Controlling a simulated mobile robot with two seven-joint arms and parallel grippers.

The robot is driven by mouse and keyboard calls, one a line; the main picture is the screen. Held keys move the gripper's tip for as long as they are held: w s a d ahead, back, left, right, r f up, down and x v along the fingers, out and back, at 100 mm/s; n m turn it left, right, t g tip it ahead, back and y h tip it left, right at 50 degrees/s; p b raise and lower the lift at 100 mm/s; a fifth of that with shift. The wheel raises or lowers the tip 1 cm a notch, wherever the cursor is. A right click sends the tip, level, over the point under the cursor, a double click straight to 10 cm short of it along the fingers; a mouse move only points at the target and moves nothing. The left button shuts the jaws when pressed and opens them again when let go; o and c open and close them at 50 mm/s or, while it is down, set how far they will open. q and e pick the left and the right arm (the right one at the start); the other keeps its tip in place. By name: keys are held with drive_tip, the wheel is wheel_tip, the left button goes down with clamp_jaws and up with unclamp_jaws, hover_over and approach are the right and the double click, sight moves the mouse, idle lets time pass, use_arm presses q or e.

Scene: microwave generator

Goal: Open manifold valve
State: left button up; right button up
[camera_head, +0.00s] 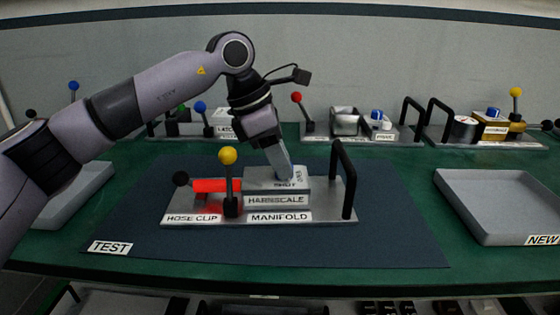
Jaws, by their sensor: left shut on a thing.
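The manifold (277,187) is a grey block on a metal base plate, with labels reading HARNSCALE and MANIFOLD on its front. Its top carries a SHUT marking (285,184) near the front and another marking at the right that looks like OPEN. My left gripper (282,168) comes down from above onto the block's top and is shut on the manifold valve handle, which its fingers mostly hide. The handle's exact angle cannot be told. My right gripper is not in view.
Left on the plate are a yellow-knobbed lever (228,156) and a red hose clip part (216,185). A tall black handle (345,180) stands at its right end. The blue TEST mat (400,245) is clear around it. A grey tray (500,205) lies right; other units stand behind.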

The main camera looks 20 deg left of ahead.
use_arm(q)
drive_tip(key=n+t+b, duration=0.1)
drive_tip(key=n, duration=0.2)
drive_tip(key=n+t+y+b, duration=0.1)
drive_tip(key=n, duration=0.2)
drive_tip(key=shift+s+d+y, duration=0.15)
drive_tip(key=shift+d+y, duration=0.05)
drive_tip(key=shift+y, duration=0.1)
drive_tip(key=n+y+b, duration=0.1)
drive_tip(key=n, duration=0.2)
drive_tip(key=shift+d+n+t+b, duration=0.1)
drive_tip(key=shift+n+t+b, duration=0.2)
drive_tip(key=shift+n+y+b, duration=0.35)
drive_tip(key=shift+n+y, duration=0.25)
drive_tip(key=shift+n, duration=0.6)
drive_tip(key=o, duration=1)
drive_tip(key=shift+o, duration=0.2)
drive_tip(key=v, duration=0.7)
drive_tip(key=shift+s, duration=0.15)
